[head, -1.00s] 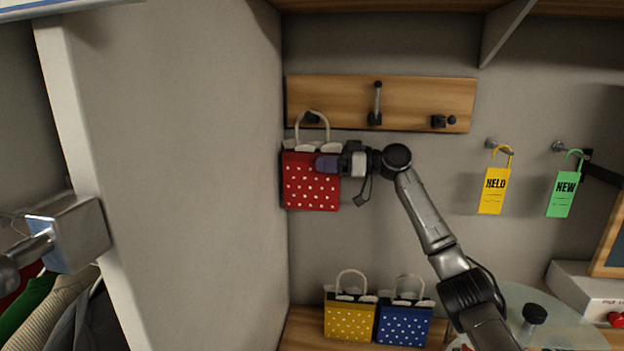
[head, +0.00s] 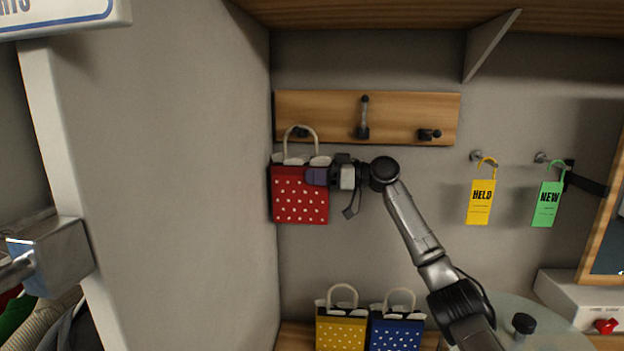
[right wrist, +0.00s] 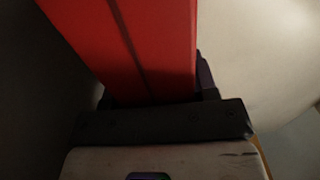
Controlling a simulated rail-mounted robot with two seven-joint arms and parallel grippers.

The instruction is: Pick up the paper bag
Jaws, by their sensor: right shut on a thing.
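A red paper bag (head: 299,197) with white dots and a pale loop handle is upright at the left end of the wooden hook board (head: 320,108). Its handle overlaps the leftmost dark hook (head: 300,131); I cannot tell whether it hangs on it. My right gripper (head: 318,177) comes from the right and is shut on the bag's upper right side. In the right wrist view the red side of the bag (right wrist: 140,45) rises from between the fingers, which it mostly hides. My left gripper is not in view. A yellow bag (head: 341,332) and a blue bag (head: 396,334) stand below.
A grey partition wall (head: 180,170) stands close to the left of the red bag. A yellow HELD tag (head: 480,203) and a green NEW tag (head: 546,205) hang on hooks to the right. A shelf (head: 400,17) with a bracket (head: 488,45) is overhead.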

